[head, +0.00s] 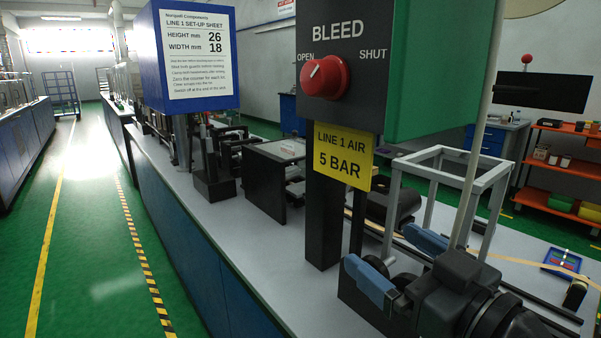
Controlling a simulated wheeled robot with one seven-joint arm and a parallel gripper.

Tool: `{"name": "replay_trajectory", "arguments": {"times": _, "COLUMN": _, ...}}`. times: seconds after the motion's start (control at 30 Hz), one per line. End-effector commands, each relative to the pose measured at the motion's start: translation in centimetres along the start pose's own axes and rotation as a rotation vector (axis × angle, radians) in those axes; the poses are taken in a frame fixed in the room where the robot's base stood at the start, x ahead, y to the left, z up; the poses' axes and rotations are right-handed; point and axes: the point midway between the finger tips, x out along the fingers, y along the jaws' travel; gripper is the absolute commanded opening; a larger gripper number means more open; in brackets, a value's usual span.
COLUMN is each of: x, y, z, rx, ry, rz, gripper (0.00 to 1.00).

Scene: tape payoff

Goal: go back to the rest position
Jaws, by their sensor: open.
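My gripper (380,247) is at the lower right of the head view, over the grey bench top (300,292). My dark wrist is at the bottom right edge. The fingers are to the right of and below the black bleed panel (336,24) with its red knob (325,77). The white pointer on the knob is turned toward OPEN. The gripper appears apart from the knob.
A black post (325,215) carries a yellow "5 BAR" sign (343,156). A pale open frame (440,155) stands behind the gripper. A blue set-up sheet board (148,70) stands left. The green aisle is clear.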

Motion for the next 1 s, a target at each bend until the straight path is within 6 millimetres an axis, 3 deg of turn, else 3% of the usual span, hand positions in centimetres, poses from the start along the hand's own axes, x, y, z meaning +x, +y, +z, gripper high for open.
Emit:
{"name": "replay_trajectory", "arguments": {"times": 0.27, "x": -4.1, "y": -2.6, "z": 5.7, "rx": 0.282, "ry": 0.017, "rz": 0.228, "gripper": 1.0}}
{"name": "replay_trajectory", "arguments": {"times": 0.47, "x": -9.5, "y": -5.0, "z": 10.6, "rx": 0.394, "ry": -0.031, "rz": 0.382, "gripper": 1.0}}
{"name": "replay_trajectory", "arguments": {"times": 0.73, "x": -19.4, "y": -8.5, "z": 15.7, "rx": 0.411, "ry": -0.139, "rz": 0.532, "gripper": 1.0}}
{"name": "replay_trajectory", "arguments": {"times": 1.0, "x": -30.2, "y": -10.9, "z": 17.1, "rx": 0.297, "ry": -0.247, "rz": 0.565, "gripper": 1.0}}
